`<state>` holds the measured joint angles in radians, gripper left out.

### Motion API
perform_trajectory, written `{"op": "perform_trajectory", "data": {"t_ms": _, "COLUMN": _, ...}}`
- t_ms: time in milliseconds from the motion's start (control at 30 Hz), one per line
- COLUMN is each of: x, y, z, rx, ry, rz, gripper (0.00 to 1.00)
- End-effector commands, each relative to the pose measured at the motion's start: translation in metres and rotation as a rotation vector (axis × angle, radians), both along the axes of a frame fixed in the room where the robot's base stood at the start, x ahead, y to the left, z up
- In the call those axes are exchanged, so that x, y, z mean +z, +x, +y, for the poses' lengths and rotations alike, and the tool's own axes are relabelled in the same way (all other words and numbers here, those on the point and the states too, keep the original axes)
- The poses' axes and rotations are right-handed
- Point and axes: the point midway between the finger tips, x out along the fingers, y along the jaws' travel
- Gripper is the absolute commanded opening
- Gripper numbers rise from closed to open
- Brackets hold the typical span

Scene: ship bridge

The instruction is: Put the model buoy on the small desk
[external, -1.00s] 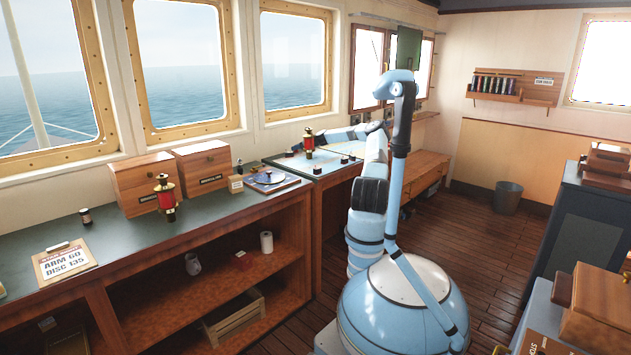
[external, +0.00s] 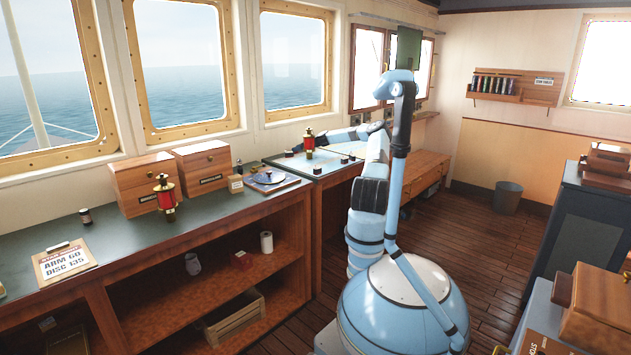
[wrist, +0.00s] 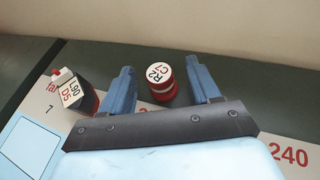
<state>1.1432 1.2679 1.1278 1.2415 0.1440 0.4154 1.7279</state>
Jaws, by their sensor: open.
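In the wrist view a round red and white piece (wrist: 160,82), its white top marked R2 C7, stands between the two blue fingers of my gripper (wrist: 160,68). It looks like the model buoy. The fingers are apart, with a visible gap on each side of it. It stands near the dark green edge of the chart table (external: 335,163). In the external view my forearm reaches left over that table, and my fingers cannot be made out. A low wooden desk (external: 432,163) beyond my arm may be the small desk.
A dark and red block marked L90 D5 (wrist: 75,90) stands left of my gripper. A red and brass lamp-like object (external: 309,143) stands on the chart table, another (external: 165,195) on the long counter (external: 130,250). A bin (external: 507,195) stands on the floor.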

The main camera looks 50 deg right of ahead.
Motion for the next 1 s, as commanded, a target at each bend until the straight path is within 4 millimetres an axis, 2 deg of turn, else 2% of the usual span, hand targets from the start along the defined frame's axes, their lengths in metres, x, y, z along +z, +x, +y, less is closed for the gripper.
{"op": "perform_trajectory", "data": {"t_ms": 500, "x": 0.035, "y": -0.078, "z": -0.033, "rx": -0.001, "ry": -0.002, "rz": 0.0, "gripper": 0.61}}
{"op": "perform_trajectory", "data": {"t_ms": 700, "x": 0.041, "y": -0.092, "z": -0.038, "rx": 0.0, "ry": 0.0, "rz": 0.001, "gripper": 0.61}}
{"op": "perform_trajectory", "data": {"t_ms": 1000, "x": 0.042, "y": -0.094, "z": -0.038, "rx": 0.0, "ry": -0.001, "rz": 0.001, "gripper": 0.61}}
